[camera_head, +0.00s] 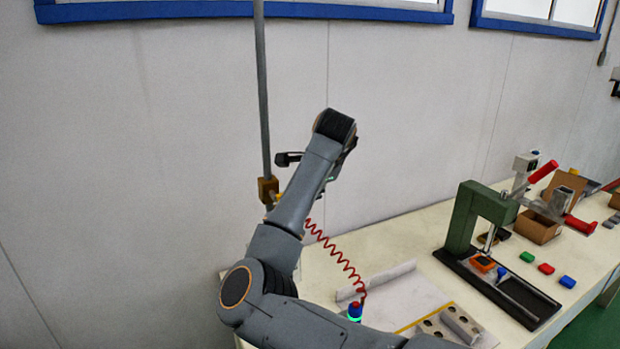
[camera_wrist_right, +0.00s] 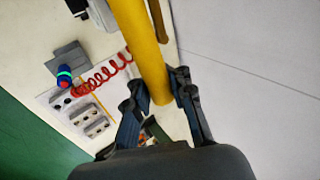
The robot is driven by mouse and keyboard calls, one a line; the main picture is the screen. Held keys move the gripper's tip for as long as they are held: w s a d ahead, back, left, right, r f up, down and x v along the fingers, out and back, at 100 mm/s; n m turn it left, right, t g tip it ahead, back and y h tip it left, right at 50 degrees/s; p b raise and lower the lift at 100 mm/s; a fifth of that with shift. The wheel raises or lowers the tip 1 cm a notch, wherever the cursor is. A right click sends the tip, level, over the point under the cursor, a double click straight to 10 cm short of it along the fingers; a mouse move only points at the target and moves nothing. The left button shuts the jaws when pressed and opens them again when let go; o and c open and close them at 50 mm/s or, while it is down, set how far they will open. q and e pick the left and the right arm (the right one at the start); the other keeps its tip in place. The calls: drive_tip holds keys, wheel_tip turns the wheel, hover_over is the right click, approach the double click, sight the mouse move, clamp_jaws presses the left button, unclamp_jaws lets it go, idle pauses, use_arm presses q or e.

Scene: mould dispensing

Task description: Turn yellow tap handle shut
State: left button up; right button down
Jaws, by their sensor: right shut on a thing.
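The yellow tap handle (camera_wrist_right: 142,45) fills the top middle of the right wrist view as a long bar, its end between the fingers of my right gripper (camera_wrist_right: 158,97). The gripper is shut on it. In the head view, a brass-coloured valve body (camera_head: 267,190) sits on a vertical grey pipe (camera_head: 262,90) against the wall. Only a small yellow bit of the handle (camera_head: 279,196) shows beside it; my right arm hides the rest and most of the right gripper. My left gripper is not in view.
A cream bench (camera_head: 395,243) runs along the wall. A red coiled hose (camera_head: 335,252) hangs below my arm to a blue-and-green nozzle (camera_head: 355,311). A green press (camera_head: 470,215), coloured blocks and cardboard boxes (camera_head: 537,227) stand at the right. The wall left of the pipe is clear.

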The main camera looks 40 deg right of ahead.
drive_tip(key=shift+f+y, duration=0.3)
drive_tip(key=shift+y, duration=0.1)
idle(0.3)
drive_tip(key=c, duration=1.5)
unclamp_jaws()
drive_tip(key=shift+s, duration=0.1)
drive_tip(key=shift+o, duration=0.2)
drive_tip(key=shift+s, duration=0.2)
drive_tip(key=shift+r, duration=0.1)
drive_tip(key=v, duration=1.2)
drive_tip(key=shift+s, duration=0.25)
